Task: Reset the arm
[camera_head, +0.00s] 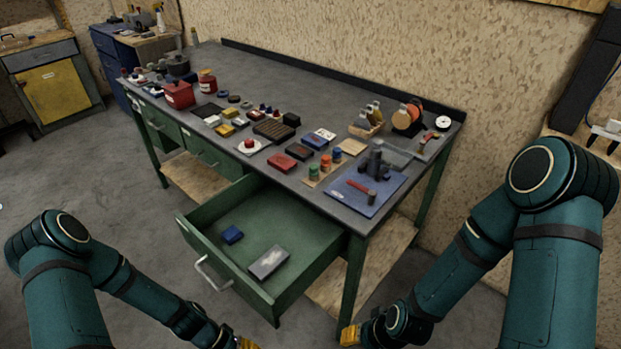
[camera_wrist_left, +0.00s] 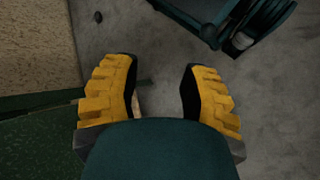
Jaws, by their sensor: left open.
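My left arm comes in from the left in the head view, and its gripper (camera_head: 246,343) is at the bottom edge, in front of the open green drawer. In the left wrist view the yellow fingers of this gripper (camera_wrist_left: 160,80) are spread wide with nothing between them but floor. My right arm comes in from the right, bent down. Its gripper (camera_head: 348,336) shows only as a small yellow tip at the bottom edge, near the workbench's front leg. Whether its fingers are apart cannot be seen.
The workbench (camera_head: 225,62) carries tools, boxes and small jars. Its drawer (camera_head: 228,262) is pulled out and holds a blue box (camera_head: 232,234) and a grey-white box (camera_head: 268,262). A yellow-doored cabinet (camera_head: 54,92) stands at the far left. The floor (camera_head: 95,170) left of the bench is clear.

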